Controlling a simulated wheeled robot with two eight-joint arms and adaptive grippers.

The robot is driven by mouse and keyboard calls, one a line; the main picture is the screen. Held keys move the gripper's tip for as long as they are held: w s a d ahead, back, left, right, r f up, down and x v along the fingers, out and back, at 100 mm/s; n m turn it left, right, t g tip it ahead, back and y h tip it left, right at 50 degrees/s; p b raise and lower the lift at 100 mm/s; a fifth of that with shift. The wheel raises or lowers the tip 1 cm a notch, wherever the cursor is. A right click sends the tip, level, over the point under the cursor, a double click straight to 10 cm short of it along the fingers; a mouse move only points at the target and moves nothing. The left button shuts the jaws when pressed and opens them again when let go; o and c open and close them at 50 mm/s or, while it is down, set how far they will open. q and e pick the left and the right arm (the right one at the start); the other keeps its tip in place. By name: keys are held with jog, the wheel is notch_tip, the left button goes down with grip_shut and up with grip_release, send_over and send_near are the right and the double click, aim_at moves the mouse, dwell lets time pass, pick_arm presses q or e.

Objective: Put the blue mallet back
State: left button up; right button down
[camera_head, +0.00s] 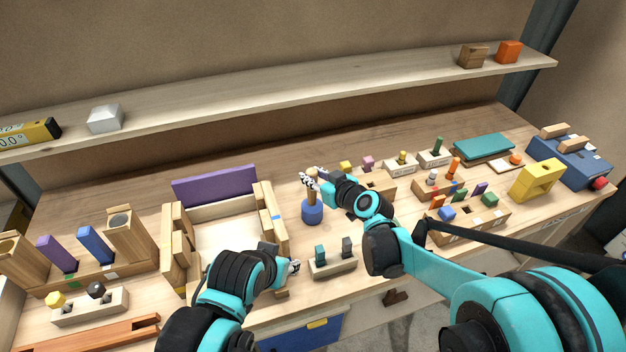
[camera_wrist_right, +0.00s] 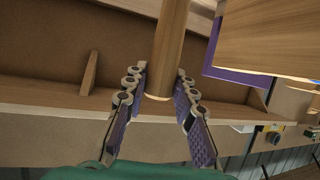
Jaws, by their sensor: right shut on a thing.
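The blue mallet (camera_head: 312,212) is upright with its blue head down and its wooden handle up, right of the wooden box frame; I cannot tell whether the head touches the bench. My right gripper (camera_head: 313,180) is shut on the upper handle. In the right wrist view the wooden handle (camera_wrist_right: 170,45) stands between the fingers of the right gripper (camera_wrist_right: 161,78); the blue head is out of sight there. My left gripper (camera_head: 292,266) is low by the frame's front right corner; its fingers are too small to tell.
A small block with two pegs (camera_head: 333,264) stands in front of the mallet. The wooden box frame (camera_head: 272,222) with a purple panel (camera_head: 215,185) is to the left. Peg blocks and trays crowd the right. A long shelf (camera_head: 280,92) runs above the bench.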

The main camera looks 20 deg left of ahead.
jog(key=shift+f, duration=0.2)
jog(key=c, duration=1.2)
grip_release()
jog(key=shift+r, duration=0.1)
